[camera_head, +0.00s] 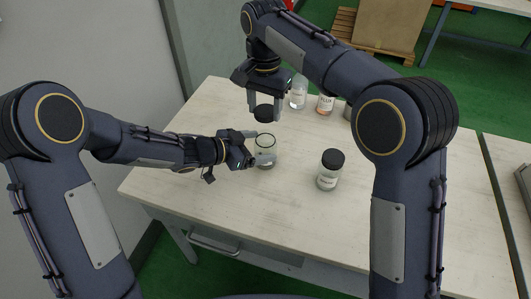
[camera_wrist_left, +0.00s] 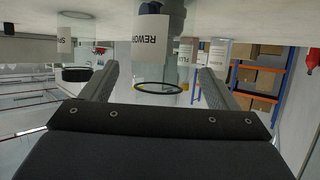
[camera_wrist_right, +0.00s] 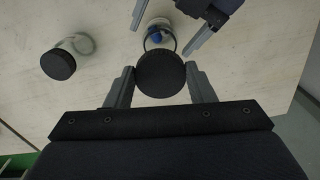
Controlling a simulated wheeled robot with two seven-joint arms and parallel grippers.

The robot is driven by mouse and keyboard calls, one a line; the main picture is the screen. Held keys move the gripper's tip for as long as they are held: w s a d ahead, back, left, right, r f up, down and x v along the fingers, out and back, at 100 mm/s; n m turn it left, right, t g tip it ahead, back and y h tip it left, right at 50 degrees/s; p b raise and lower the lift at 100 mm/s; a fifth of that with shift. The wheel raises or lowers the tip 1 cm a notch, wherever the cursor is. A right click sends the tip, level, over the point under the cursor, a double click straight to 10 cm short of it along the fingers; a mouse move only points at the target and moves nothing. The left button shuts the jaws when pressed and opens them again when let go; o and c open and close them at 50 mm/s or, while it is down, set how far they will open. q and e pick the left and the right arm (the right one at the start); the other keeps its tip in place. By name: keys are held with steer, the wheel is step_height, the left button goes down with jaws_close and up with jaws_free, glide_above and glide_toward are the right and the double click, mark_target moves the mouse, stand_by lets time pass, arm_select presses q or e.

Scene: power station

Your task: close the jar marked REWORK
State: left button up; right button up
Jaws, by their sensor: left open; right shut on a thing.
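The jar marked REWORK (camera_wrist_left: 152,38) shows upside down in the left wrist view, with its label readable and its rim uncovered. In the head view this open glass jar (camera_head: 265,158) stands on the table. The right wrist view shows something blue inside it. My left gripper (camera_head: 254,150) is open, with its fingers reaching toward the jar's two sides; contact is not clear. My right gripper (camera_wrist_right: 160,72) is shut on a black lid (camera_wrist_right: 161,78). The lid (camera_head: 264,114) is held above and slightly behind the jar, apart from its rim.
A second jar with a black lid (camera_head: 331,168) stands to the right on the pale table (camera_head: 240,215). Labelled jars stand at the back, one (camera_head: 299,92) beside another (camera_head: 325,104). The table's front and right are mostly clear.

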mark_target(265, 122)
arm_select(q)
steer(key=shift+x, duration=1.45)
steer(key=c, duration=1.5)
arm_select(e)
steer(key=shift+f, duration=2.5)
steer(key=shift+f, duration=0.1)
steer(key=shift+f, duration=0.8)
steer(key=shift+f, duration=0.55)
